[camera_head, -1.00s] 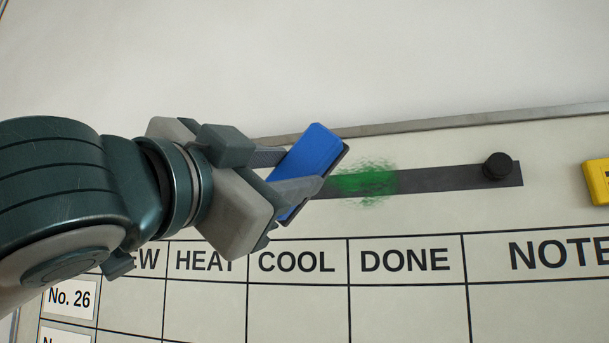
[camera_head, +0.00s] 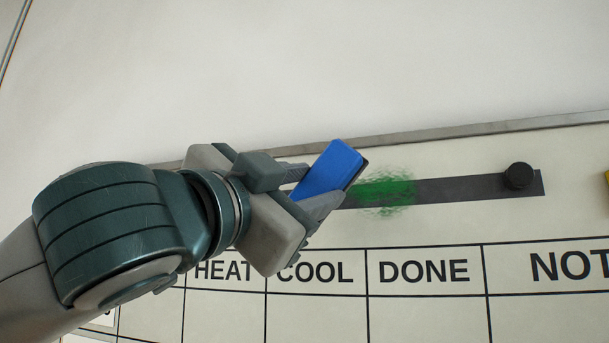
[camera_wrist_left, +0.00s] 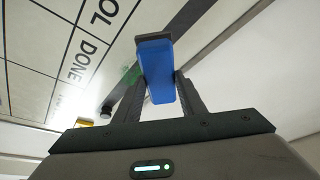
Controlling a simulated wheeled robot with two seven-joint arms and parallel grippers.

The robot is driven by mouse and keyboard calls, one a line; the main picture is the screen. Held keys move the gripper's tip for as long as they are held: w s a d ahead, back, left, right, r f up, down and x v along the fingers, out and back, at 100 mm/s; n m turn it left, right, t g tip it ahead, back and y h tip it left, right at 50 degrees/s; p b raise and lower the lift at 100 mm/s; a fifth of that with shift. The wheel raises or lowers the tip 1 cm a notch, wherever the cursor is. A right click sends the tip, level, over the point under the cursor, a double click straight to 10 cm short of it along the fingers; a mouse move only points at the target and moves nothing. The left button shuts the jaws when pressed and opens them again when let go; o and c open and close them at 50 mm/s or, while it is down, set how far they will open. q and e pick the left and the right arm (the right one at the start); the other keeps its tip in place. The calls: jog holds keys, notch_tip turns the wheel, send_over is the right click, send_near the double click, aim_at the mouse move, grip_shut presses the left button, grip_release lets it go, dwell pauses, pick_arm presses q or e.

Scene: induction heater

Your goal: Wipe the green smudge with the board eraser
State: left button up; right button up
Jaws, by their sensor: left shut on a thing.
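My left gripper (camera_head: 311,186) is shut on the blue board eraser (camera_head: 328,170), which is tilted, with its dark pad edge toward the right. The eraser also shows between the fingers in the left wrist view (camera_wrist_left: 157,72). The green smudge (camera_head: 386,191) lies on the dark strip of the whiteboard, just right of the eraser. In the left wrist view the smudge (camera_wrist_left: 131,74) is partly hidden behind the eraser and a finger. I cannot tell whether the pad touches the board. My right gripper is in neither view.
The dark strip (camera_head: 460,188) carries a round black knob (camera_head: 518,176) near its right end. A printed table with HEAT, COOL and DONE columns (camera_head: 423,271) lies below. The board's metal top edge (camera_head: 480,129) runs above. A yellow object (camera_head: 607,178) is cut off at the right edge.

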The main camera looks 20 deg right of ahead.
aim_at(349, 187)
pick_arm(q)
jog(key=shift+w+d+p, duration=0.25)
jog(key=shift+w+d, duration=0.2)
jog(key=shift+w, duration=0.2)
jog(key=shift+w+d+p, duration=0.25)
jog(key=shift+w+d, duration=0.2)
jog(key=shift+w, duration=0.15)
jog(key=shift+w+d, duration=0.55)
jog(key=shift+w, duration=0.3)
dwell(0.3)
jog(key=shift+s+d, duration=0.1)
jog(key=shift+s, duration=0.05)
jog(key=shift+s+d+b, duration=0.35)
jog(key=shift+s+d, duration=0.2)
jog(key=shift+d, duration=0.2)
jog(key=shift+s+d+b, duration=0.35)
jog(key=shift+s+d, duration=0.15)
jog(key=shift+d, duration=0.2)
jog(key=shift+s+d, duration=0.25)
jog(key=shift+d, duration=0.2)
jog(key=shift+s+d+b, duration=0.3)
jog(key=shift+s+d, duration=0.05)
jog(key=shift+d, duration=0.25)
jog(key=shift+s+d+b, duration=0.3)
jog(key=shift+s+d, duration=0.05)
jog(key=shift+d, duration=0.25)
jog(key=shift+s+d, duration=0.1)
